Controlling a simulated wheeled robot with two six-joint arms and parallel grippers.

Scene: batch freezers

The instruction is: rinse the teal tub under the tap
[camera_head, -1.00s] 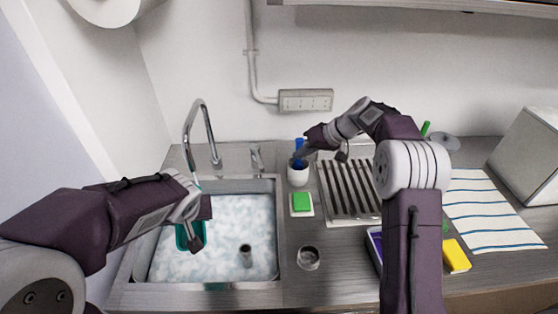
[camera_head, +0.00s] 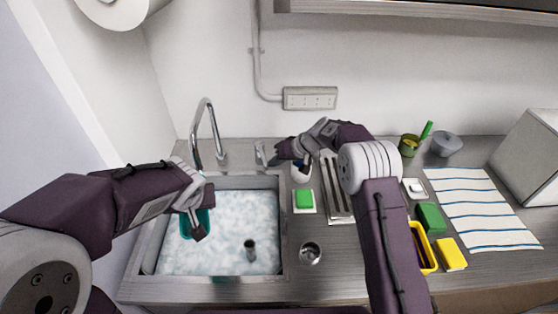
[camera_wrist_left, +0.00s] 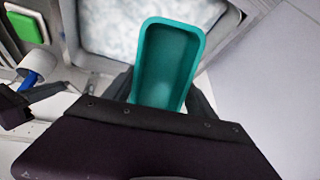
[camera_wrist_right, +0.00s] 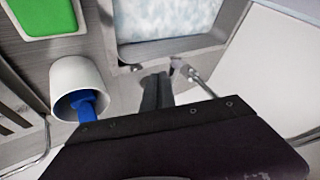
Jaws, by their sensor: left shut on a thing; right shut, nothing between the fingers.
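The teal tub (camera_head: 186,226) is in my left gripper (camera_head: 200,232), held over the left part of the sink (camera_head: 282,235), below the tap (camera_head: 206,130). In the left wrist view the tub (camera_wrist_left: 165,65) shows its hollow inside, which looks empty. My left gripper is shut on its near end. I cannot make out running water. My right gripper (camera_head: 272,156) is shut and empty, close to the tap lever (camera_head: 260,153). In the right wrist view the closed fingers (camera_wrist_right: 157,90) are beside the lever (camera_wrist_right: 182,68); I cannot tell whether they touch.
Foamy water and a dark upright pipe (camera_head: 250,248) are in the sink. A white cup with a blue brush (camera_wrist_right: 72,78) and a green sponge (camera_head: 305,198) stand right of it. A drying rack (camera_head: 336,190), a yellow sponge (camera_head: 451,254) and a striped cloth (camera_head: 485,208) lie further right.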

